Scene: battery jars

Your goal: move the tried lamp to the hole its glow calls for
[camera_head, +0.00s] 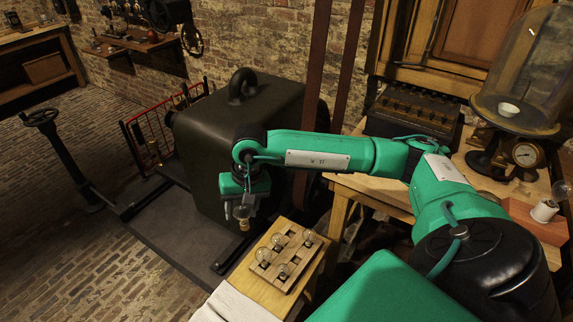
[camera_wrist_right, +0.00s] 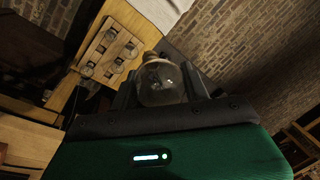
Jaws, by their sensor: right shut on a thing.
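My right gripper (camera_head: 243,204) is shut on a clear glass lamp (camera_head: 243,213), whose brass base points down. The lamp hangs in the air beyond the far left corner of a wooden rack (camera_head: 290,246). In the right wrist view the held lamp (camera_wrist_right: 160,88) sits between the dark fingers, and I see no clear glow in it. My left gripper is not in view.
The rack lies on a small wooden table (camera_head: 262,289) with a white cloth (camera_head: 230,304) at its near end. A large dark block with a ring (camera_head: 205,135) stands behind my right gripper. A workbench (camera_head: 372,190) with a glass dome (camera_head: 522,75) is at the right.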

